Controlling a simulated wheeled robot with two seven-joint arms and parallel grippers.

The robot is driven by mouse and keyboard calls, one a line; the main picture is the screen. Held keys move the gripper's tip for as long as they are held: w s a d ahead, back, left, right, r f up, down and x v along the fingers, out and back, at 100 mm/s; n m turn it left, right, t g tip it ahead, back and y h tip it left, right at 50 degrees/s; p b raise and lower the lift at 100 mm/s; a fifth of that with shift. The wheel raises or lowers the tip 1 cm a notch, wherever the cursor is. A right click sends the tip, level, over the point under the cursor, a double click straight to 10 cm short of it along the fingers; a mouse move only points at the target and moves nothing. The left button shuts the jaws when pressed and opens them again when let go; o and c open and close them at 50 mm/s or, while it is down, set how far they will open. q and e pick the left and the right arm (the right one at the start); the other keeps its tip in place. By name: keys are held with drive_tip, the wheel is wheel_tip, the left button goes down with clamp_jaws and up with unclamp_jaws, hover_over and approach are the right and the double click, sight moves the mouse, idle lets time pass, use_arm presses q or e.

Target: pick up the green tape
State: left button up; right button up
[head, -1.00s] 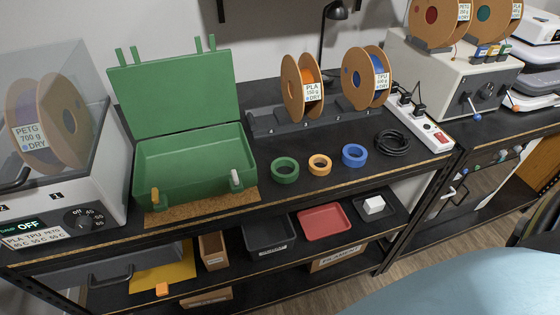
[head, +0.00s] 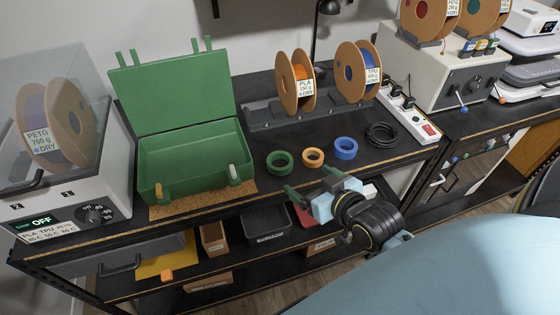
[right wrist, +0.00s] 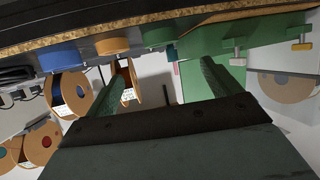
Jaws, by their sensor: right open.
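The green tape (head: 280,171) is a ring lying flat on the black bench top, right of the open green case (head: 196,178) and left of the orange tape. In the right wrist view, which looks upside down, the green tape (right wrist: 158,36) shows beyond and between my fingers. My right gripper (head: 308,183) is open and empty at the bench's front edge, in front of the orange and green tapes and apart from them. Its two fingers also show in the right wrist view (right wrist: 168,76). My left gripper is not in view.
The orange tape (head: 313,163) and blue tape (head: 346,155) lie in a row to the right. A black cable coil (head: 381,140) and a power strip (head: 408,117) are farther right. Spools (head: 303,82) stand behind. Lower shelves hold trays (head: 262,239).

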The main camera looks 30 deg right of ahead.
approach(275, 159)
drive_tip(key=x, duration=0.5)
drive_tip(key=shift+b, duration=0.3)
drive_tip(key=c, duration=1.1)
